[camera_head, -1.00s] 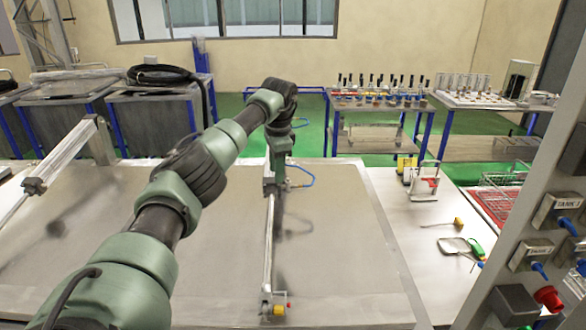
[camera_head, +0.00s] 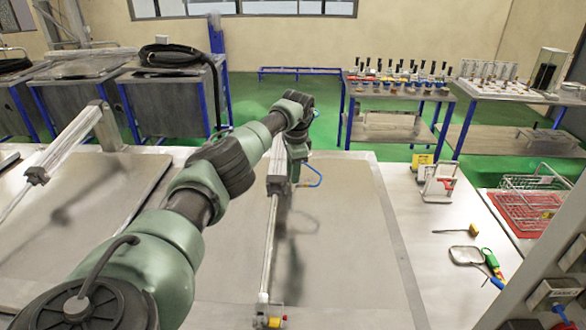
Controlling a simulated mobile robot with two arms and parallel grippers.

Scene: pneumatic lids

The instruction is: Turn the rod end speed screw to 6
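A pneumatic cylinder (camera_head: 279,152) lies on the middle lid (camera_head: 345,230), its thin rod (camera_head: 270,245) reaching toward me. The rod's near end carries a small fitting (camera_head: 269,321) with yellow and red parts. A blue hose (camera_head: 318,176) loops by the near end of the cylinder body. The rod end speed screw and its number are too small to make out. My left arm crosses from the lower left, and my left gripper (camera_head: 294,172) points down just right of that cylinder end. Its fingers are not clear, nor whether they touch anything. My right gripper is out of view.
A second cylinder (camera_head: 70,145) stands over the left lid. A grey control panel (camera_head: 555,293) fills the lower right.

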